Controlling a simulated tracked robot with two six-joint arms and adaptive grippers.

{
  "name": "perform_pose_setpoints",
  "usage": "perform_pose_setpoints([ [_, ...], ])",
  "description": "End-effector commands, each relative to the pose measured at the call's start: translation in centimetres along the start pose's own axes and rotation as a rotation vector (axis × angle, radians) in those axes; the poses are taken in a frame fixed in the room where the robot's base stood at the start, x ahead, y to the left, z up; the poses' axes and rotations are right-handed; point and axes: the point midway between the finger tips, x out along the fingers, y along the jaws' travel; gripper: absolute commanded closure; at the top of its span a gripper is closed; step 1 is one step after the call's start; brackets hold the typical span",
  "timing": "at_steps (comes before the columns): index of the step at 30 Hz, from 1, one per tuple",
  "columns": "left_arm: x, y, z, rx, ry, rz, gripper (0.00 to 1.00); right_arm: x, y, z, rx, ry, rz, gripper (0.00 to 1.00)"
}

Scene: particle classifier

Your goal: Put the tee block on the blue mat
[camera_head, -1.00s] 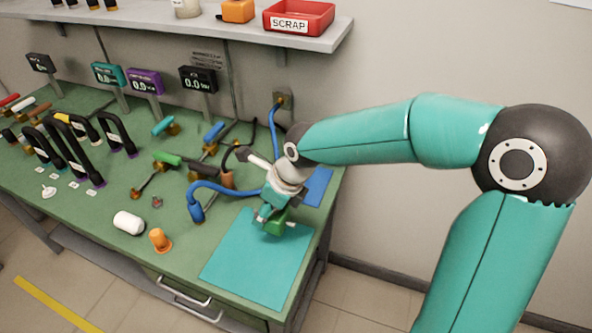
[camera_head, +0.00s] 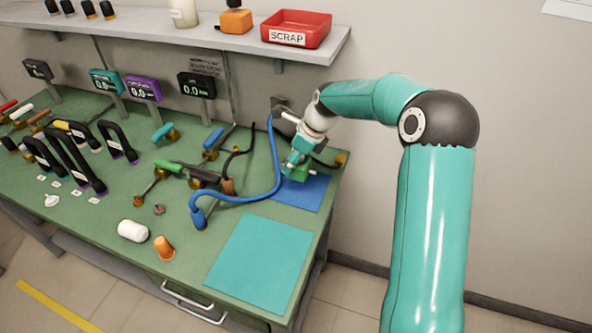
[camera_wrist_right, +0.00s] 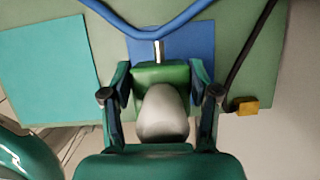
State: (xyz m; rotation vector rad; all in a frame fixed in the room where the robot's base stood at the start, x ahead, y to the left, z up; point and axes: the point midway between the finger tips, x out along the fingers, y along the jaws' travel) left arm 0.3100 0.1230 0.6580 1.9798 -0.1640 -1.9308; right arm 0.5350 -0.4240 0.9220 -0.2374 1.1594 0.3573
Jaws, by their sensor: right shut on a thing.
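My right gripper (camera_head: 297,168) is shut on the green tee block (camera_head: 303,174) at the back right of the bench. The gripper and block are over the far part of the blue mat (camera_head: 312,194). In the right wrist view the block (camera_wrist_right: 145,75) sits between the two fingers (camera_wrist_right: 160,90), with a short metal stub pointing away over the blue mat (camera_wrist_right: 195,47). A pale rounded part in front hides some of the block. I cannot tell whether the block touches the mat. My left gripper is not in view.
A teal mat (camera_head: 260,262) lies empty at the bench's front right. A blue hose (camera_head: 245,197) curves just left of the blue mat. A small orange-yellow block (camera_head: 341,159) is at the bench's right edge. The shelf (camera_head: 200,50) with a red scrap bin (camera_head: 296,28) overhangs the back.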

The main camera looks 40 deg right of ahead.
Motion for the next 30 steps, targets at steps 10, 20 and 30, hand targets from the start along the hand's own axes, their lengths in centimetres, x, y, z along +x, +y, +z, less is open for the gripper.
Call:
perform_pose_setpoints([
  [10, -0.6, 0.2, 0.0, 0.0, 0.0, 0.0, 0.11, 1.4, -1.6, -0.5, 0.001, 0.0, 0.001, 0.87],
  [20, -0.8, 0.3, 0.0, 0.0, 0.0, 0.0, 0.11, 3.6, -1.5, -1.5, 0.003, 0.002, 0.002, 0.87],
  [30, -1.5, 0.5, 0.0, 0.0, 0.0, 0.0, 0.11, 6.5, -2.0, -2.6, 0.001, -0.001, -0.002, 0.87],
])
